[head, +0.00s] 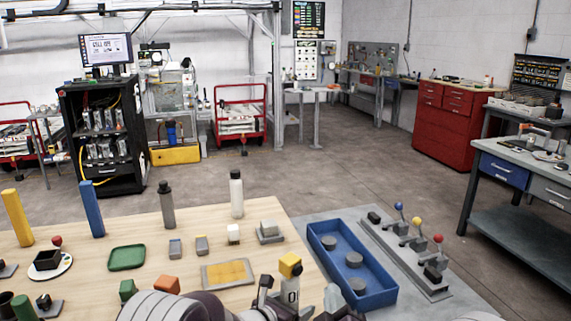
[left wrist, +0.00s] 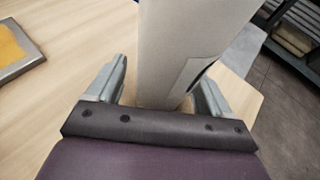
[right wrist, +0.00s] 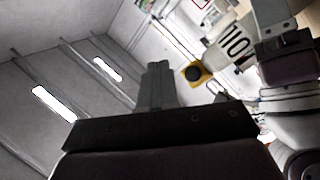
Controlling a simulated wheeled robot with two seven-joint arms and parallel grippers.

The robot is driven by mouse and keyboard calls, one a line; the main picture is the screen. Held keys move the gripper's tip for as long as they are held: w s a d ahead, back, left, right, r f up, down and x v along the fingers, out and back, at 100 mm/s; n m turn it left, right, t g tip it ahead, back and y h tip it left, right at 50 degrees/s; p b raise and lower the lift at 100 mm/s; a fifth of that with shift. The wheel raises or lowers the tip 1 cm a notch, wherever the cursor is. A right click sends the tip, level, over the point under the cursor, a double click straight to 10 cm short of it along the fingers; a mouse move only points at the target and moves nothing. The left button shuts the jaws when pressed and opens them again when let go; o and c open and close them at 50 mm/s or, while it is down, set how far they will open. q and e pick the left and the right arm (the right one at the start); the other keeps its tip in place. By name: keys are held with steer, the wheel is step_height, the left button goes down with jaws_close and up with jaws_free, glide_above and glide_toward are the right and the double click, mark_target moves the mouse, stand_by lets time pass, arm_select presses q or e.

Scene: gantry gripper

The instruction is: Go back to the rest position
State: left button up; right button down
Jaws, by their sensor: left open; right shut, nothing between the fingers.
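My left gripper (left wrist: 162,78) is open, with its fingers apart on either side of a tall off-white body. I cannot tell whether the fingers touch it. In the head view, an off-white piece with a yellow top (head: 289,266) and a dark marking stands at the bottom middle. A similar marked, yellow-ended piece (right wrist: 233,43) shows in the right wrist view, beside part of my left gripper. My right gripper (right wrist: 157,72) is shut and empty. Its fingers point up toward the ceiling and walls.
The wooden table (head: 140,222) carries a green tray (head: 127,257), a yellow-filled plate (head: 227,273), several small blocks and upright posts. A blue bin (head: 330,243) with grey discs lies right of it, beside a lever panel (head: 405,240). The floor (head: 370,175) beyond is clear.

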arm_select(q)
steer(key=v, duration=1.1)
steer(key=shift+a, duration=0.1)
steer(key=s+a+r+n+g+y+p, duration=0.25)
steer(key=s+a+n+p, duration=0.2)
steer(key=n, duration=0.75)
steer(key=s+a+r+n+g+y+p, duration=0.15)
steer(key=s+a+n+y+p, duration=0.35)
steer(key=n, duration=0.7)
steer(key=s+a+r+n+g, duration=0.1)
steer(key=s+n+g, duration=0.1)
steer(key=s+n, duration=0.3)
steer(key=s+a+r+n+g+p, duration=0.1)
steer(key=s+n, duration=0.4)
steer(key=n, duration=0.7)
steer(key=shift+a+r+g, duration=0.25)
steer(key=shift+a+g, duration=0.5)
steer(key=shift+g, duration=0.35)
arm_select(e)
steer(key=s+d+f+m+g, duration=0.1)
steer(key=s+d+m+g, duration=0.3)
steer(key=s+g, duration=0.4)
steer(key=s+d+f+m+g, duration=0.1)
steer(key=s+d+m+g, duration=0.4)
steer(key=s+g, duration=0.3)
steer(key=shift+s+d+g, duration=0.25)
steer(key=shift+s+g, duration=0.15)
steer(key=shift+s, duration=0.5)
arm_select(q)
steer(key=shift+s, duration=0.1)
